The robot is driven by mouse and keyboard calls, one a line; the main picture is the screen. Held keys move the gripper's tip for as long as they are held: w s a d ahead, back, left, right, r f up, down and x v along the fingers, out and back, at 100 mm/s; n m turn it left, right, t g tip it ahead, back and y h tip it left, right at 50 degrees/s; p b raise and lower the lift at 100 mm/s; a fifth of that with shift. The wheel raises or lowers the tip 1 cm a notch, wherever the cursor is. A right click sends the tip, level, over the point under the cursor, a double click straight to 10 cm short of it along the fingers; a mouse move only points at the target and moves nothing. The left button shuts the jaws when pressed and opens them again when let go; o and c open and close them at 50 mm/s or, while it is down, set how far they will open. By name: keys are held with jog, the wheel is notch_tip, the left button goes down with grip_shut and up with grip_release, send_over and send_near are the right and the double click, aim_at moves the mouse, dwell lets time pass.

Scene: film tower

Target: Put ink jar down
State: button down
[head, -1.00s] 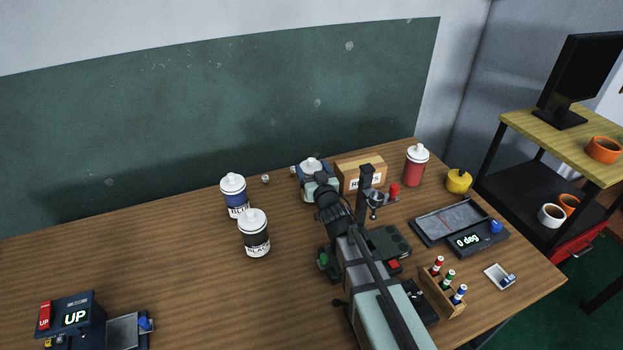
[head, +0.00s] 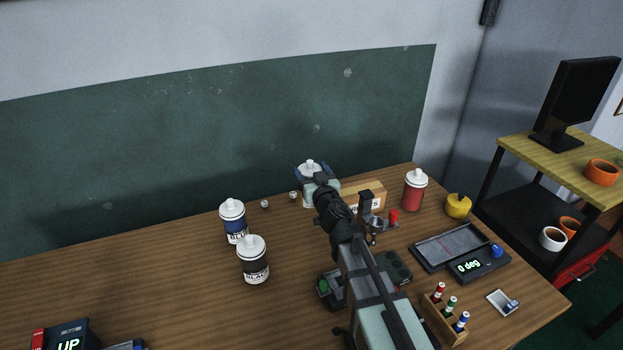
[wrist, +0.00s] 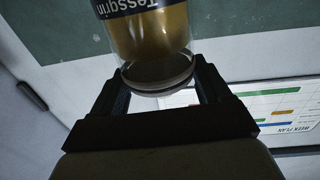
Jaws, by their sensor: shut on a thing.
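My gripper (head: 312,177) is shut on the ink jar (head: 310,166), beyond the far end of my arm near the back of the desk. In the head view the jar's white lid shows between the fingers, and most of its body is hidden.
A blue-labelled bottle (head: 233,222) and a black-labelled bottle (head: 253,260) stand left of my arm. A cardboard box (head: 372,195), a red bottle (head: 414,190) and a yellow pot (head: 458,206) stand right. The desk's left part is mostly bare.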

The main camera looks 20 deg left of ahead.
jog(key=shift+r, duration=0.8)
jog(key=s+a+r+n+g+y, duration=0.1)
jog(key=a+r+n+g+y, duration=0.35)
jog(key=r, duration=0.55)
jog(key=w+d+f+m+t+h, duration=0.1)
jog(key=w+d+f+m+h, duration=0.1)
jog(key=w+d, duration=1.4)
notch_tip(320, 180, down, 9)
jog(key=s+d, duration=0.1)
jog(key=s, duration=0.1)
jog(key=shift+d, duration=0.25)
jog(key=shift+y, duration=0.25)
grip_release()
jog(key=shift+f, duration=0.1)
